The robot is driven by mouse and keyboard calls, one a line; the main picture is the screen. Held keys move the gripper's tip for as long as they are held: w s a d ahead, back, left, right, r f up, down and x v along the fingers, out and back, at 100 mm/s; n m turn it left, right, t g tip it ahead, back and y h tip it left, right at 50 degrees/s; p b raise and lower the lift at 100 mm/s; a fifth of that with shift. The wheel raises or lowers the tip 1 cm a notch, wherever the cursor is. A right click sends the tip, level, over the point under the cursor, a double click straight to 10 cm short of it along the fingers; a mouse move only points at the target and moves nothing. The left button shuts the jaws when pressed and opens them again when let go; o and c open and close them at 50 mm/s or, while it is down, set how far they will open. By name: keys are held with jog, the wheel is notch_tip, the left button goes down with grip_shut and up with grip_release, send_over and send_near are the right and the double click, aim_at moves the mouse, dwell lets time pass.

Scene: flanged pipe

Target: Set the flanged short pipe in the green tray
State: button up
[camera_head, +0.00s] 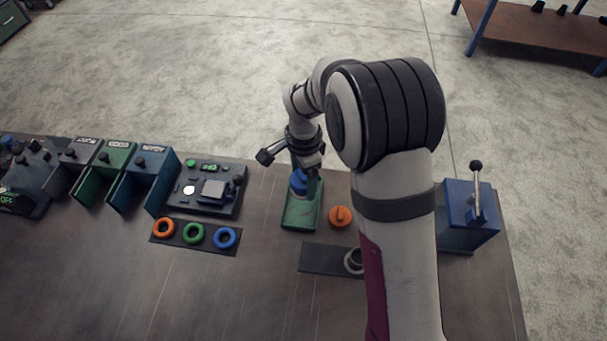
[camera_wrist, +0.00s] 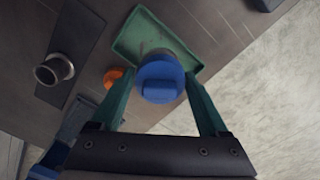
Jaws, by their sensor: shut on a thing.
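A blue round piece with a raised bar on its face (camera_wrist: 160,80) is between the fingers of my gripper (camera_wrist: 160,90). The gripper is shut on it; the piece's lower part is partly hidden. In the head view the blue piece (camera_head: 298,180) is at the far end of the green tray (camera_head: 299,217). The tray also shows behind it in the wrist view (camera_wrist: 133,37). I cannot tell if the piece touches the tray floor. A grey short pipe with a flange (camera_wrist: 53,70) stands on a dark mat; my arm partly hides it in the head view (camera_head: 353,261).
An orange knobbed cap (camera_head: 340,216) lies just right of the tray. A blue box with a lever (camera_head: 467,217) stands at the right. Orange, green and blue rings (camera_head: 194,236) lie on a dark strip at left. The front of the table is clear.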

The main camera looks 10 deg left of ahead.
aim_at(303, 187)
jog(key=shift+f, duration=0.25)
jog(key=shift+f, duration=0.35)
jog(key=shift+f, duration=0.35)
jog(key=shift+f, duration=0.35)
jog(key=shift+f, duration=0.35)
jog(key=shift+f, duration=0.35)
jog(key=shift+f, duration=0.35)
jog(key=shift+f, duration=0.25)
